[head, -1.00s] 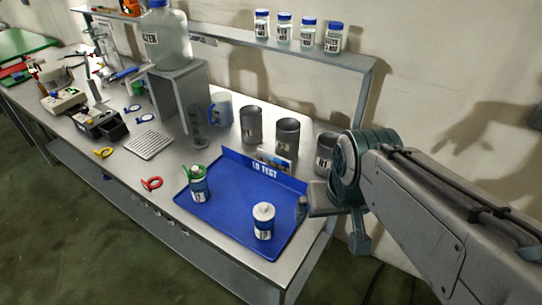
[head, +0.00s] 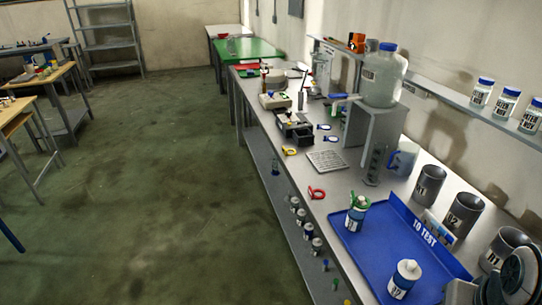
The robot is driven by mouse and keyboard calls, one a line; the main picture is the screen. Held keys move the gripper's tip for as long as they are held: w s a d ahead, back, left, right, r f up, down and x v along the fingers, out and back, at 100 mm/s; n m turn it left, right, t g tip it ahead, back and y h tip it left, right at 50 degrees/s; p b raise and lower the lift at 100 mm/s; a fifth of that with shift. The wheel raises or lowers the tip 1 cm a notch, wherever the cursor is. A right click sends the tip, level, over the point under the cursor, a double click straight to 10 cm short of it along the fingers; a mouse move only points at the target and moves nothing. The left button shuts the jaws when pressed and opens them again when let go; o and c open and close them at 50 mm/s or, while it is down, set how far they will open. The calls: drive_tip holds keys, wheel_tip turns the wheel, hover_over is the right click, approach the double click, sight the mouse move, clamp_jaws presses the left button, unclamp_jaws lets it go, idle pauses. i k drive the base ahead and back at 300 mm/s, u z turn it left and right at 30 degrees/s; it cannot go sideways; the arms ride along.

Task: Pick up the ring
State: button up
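Several small ring-shaped pieces with tabs lie on the grey bench in the head view, and I cannot tell which one the task means. A red ring (head: 316,193) lies near the bench's front edge, left of the blue tray. A yellow ring (head: 289,151) lies further back near the same edge. Two blue rings, one of them here (head: 323,127), lie beyond the perforated plate. My gripper (head: 462,292) is at the bottom right corner, right of the blue tray and far from the rings. It is partly cut off, and its fingers are not clear.
Grey cups (head: 463,212) stand along the wall. A large jug (head: 383,75) stands on a metal stand (head: 375,128). The floor left of the bench is clear.

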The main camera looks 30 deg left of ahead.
sight(285, 151)
drive_tip(key=u, duration=0.3)
drive_tip(key=k, duration=0.4)
drive_tip(key=u, duration=1.3)
drive_tip(key=i, duration=2.4)
drive_tip(key=z, duration=1.05)
drive_tip(key=i, duration=0.3)
drive_tip(key=z, duration=0.3)
